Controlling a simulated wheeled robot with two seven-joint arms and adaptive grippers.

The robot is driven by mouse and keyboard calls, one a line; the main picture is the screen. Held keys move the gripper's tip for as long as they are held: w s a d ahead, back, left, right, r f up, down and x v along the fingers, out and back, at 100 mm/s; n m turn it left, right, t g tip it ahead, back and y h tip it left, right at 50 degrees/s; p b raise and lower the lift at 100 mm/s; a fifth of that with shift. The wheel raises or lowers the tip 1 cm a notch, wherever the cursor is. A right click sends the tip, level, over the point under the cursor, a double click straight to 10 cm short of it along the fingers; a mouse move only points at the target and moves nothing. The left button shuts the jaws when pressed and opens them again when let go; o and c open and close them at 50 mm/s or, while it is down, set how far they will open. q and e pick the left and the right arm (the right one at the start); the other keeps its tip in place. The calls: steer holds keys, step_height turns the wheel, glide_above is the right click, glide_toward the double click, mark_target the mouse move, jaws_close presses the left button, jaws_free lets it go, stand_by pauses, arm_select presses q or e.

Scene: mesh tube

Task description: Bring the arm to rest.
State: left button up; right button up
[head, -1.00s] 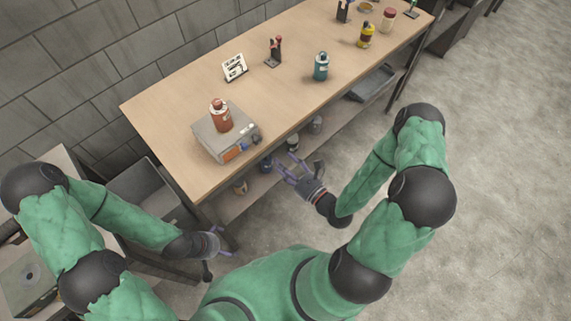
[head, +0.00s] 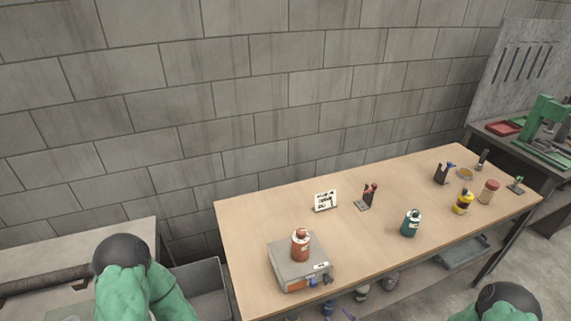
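My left arm shows only as a green link with a dark joint (head: 122,252) at the lower left; its gripper is out of the picture. My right arm shows only as a dark joint and green link at the bottom right. An orange-brown bottle (head: 300,246) stands upright on a grey box-shaped device (head: 286,279) on the wooden table (head: 370,258).
On the table stand a card sign (head: 325,200), a dark stand with a red top (head: 367,196), a teal bottle (head: 411,223), a yellow bottle (head: 462,202) and a red-lidded jar (head: 488,192). A block wall (head: 250,90) rises behind. A grey bin (head: 203,290) stands left of the table.

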steer(key=s+a+f+n+g+h, duration=0.1)
steer(key=s+a+f+n+g, duration=0.3)
steer(key=f+n+g, duration=0.6)
steer(key=s+a+n+g, duration=0.3)
steer(key=s+n, duration=0.6)
steer(key=n, duration=0.3)
steer(key=shift+a+f+h, duration=0.15)
steer(key=shift+f+h, duration=0.25)
steer(key=shift+f, duration=0.05)
